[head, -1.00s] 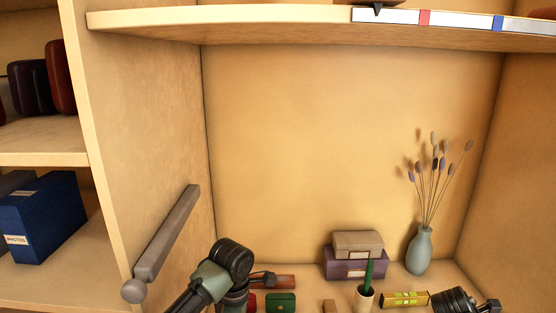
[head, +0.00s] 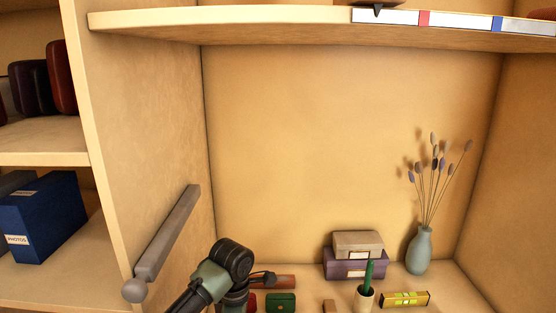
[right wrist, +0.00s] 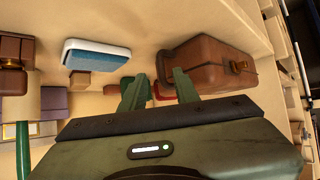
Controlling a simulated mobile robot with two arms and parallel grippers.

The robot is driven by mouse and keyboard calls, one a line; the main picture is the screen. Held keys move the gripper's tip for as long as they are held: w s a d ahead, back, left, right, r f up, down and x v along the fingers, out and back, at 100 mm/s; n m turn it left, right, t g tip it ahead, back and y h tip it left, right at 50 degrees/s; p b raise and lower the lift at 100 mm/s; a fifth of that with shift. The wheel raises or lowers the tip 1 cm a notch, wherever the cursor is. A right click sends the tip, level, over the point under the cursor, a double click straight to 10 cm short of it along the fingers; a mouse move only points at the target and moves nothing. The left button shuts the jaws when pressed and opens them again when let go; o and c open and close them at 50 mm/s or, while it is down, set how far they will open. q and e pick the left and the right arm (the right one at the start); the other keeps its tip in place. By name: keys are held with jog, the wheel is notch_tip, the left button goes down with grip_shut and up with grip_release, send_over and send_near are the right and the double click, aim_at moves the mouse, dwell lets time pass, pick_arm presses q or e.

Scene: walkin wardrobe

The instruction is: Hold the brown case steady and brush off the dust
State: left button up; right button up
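In the right wrist view a brown case (right wrist: 208,62) with a metal latch is at the upper right. In the head view a brown thing (head: 283,282), likely the same case, is at the bottom, mostly behind smaller items. My left gripper (head: 262,278) is at its left end; contact and finger opening are too small to tell. My right gripper (right wrist: 160,84) has its two green fingers apart with nothing between them, short of the case. It is out of the head view. A green-handled tool (head: 369,273), possibly the brush, stands upright in a pale cup (head: 364,299).
Stacked boxes (head: 356,258) and a vase (head: 419,251) stand behind. A blue-and-white block (right wrist: 97,55) shows in the wrist view. A shelf board (head: 280,27) crosses overhead.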

jog(key=x, duration=0.6)
jog(key=shift+w+a+f, duration=0.15)
jog(key=shift+w+a, duration=0.05)
jog(key=shift+a, duration=0.1)
jog(key=shift+f, duration=0.15)
jog(key=shift+s+f, duration=0.1)
grip_shut()
